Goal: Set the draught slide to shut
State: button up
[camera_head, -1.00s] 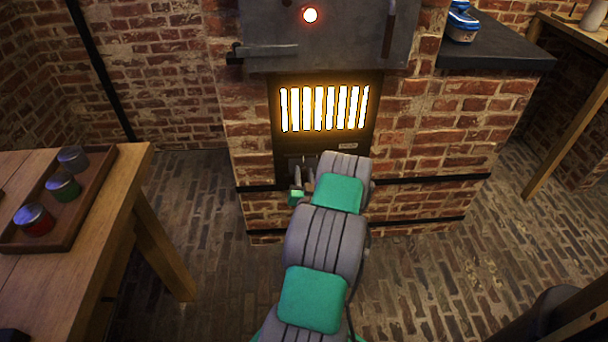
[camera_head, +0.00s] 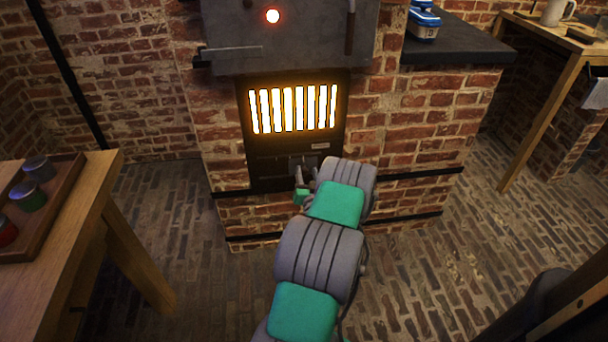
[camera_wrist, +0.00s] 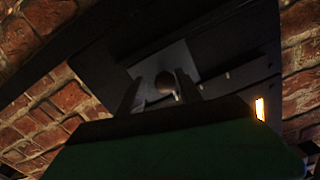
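The draught slide is a grey plate (camera_head: 296,163) low on the dark stove front, under the glowing grate. In the wrist view the plate (camera_wrist: 178,60) carries a round knob (camera_wrist: 165,82). My gripper (camera_head: 306,176) is at the plate, partly hidden by my own arm. In the wrist view my gripper (camera_wrist: 160,92) has its two fingers apart, one on each side of the knob, with a gap showing at the left finger. Whether the right finger touches the knob I cannot tell.
The brick stove (camera_head: 415,110) fills the middle, with a small label (camera_head: 319,146) below the grate. A wooden table (camera_head: 70,240) with a tray of jars (camera_head: 62,190) stands at left. A dark counter (camera_head: 455,48) with a blue-lidded box (camera_head: 424,24) is at upper right.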

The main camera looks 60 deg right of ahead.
jog(key=shift+o, duration=1.2)
jog(key=shift+a, duration=0.15)
jog(key=v, duration=0.7)
jog(key=shift+s+a+b, duration=0.2)
jog(key=shift+b, duration=0.1)
